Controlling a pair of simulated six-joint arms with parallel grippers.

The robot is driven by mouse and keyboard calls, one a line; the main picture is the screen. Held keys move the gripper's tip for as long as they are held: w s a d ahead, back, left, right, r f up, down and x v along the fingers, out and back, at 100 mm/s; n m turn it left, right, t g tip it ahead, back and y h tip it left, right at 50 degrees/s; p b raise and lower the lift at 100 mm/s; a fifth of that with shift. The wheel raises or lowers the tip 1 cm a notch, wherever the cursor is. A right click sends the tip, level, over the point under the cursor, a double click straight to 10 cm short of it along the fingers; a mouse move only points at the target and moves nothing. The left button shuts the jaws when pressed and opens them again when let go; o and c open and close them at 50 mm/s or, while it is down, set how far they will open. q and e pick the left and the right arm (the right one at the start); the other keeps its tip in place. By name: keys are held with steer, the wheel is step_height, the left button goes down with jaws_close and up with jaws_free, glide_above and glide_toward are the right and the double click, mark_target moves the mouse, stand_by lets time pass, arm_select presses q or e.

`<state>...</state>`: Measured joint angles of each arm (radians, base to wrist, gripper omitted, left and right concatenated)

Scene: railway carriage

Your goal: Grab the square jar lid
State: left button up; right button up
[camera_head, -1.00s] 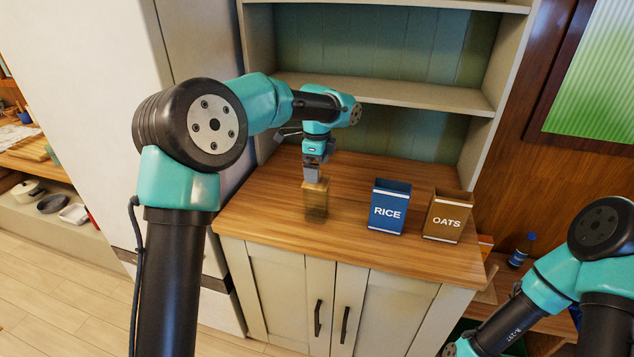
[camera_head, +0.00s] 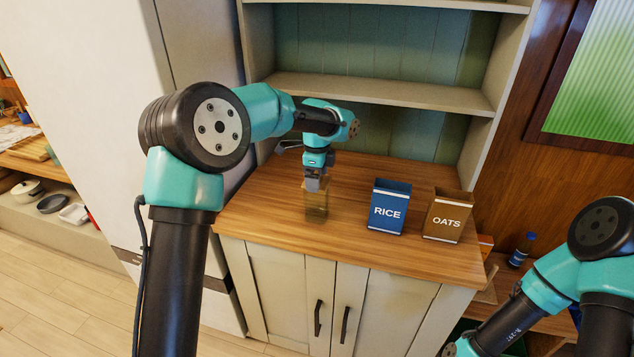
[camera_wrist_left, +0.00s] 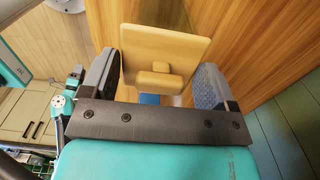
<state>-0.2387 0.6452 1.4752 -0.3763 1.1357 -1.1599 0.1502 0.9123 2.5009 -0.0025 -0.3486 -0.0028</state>
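The square jar lid (camera_wrist_left: 168,48) is a flat wooden plate with a small raised knob (camera_wrist_left: 153,82), seen from above in the left wrist view. It sits on a see-through brownish jar (camera_head: 316,208) on the wooden counter in the head view, where my gripper partly hides it. My left gripper (camera_wrist_left: 155,84) points down right over the lid. Its fingers are apart on either side of the knob, with a visible gap on each side. My right arm shows at the lower right of the head view, but its gripper is out of frame.
A blue RICE canister (camera_head: 388,208) and a brown OATS canister (camera_head: 447,216) stand open-topped to the right of the jar on the counter (camera_head: 270,215). A shelf (camera_head: 385,93) runs above the back. Bare counter lies between jar and RICE canister.

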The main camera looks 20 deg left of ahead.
arm_select(q)
steer(key=c, duration=0.4)
steer(key=shift+r, duration=0.15)
steer(key=shift+c, duration=0.2)
steer(key=shift+r, duration=1.7)
steer(key=s+d+r, duration=0.1)
steer(key=s+d, duration=0.3)
steer(key=s, duration=1.1)
steer(key=shift+s+d+r, duration=0.15)
steer(key=shift+s+d, duration=0.05)
steer(key=shift+w, duration=0.1)
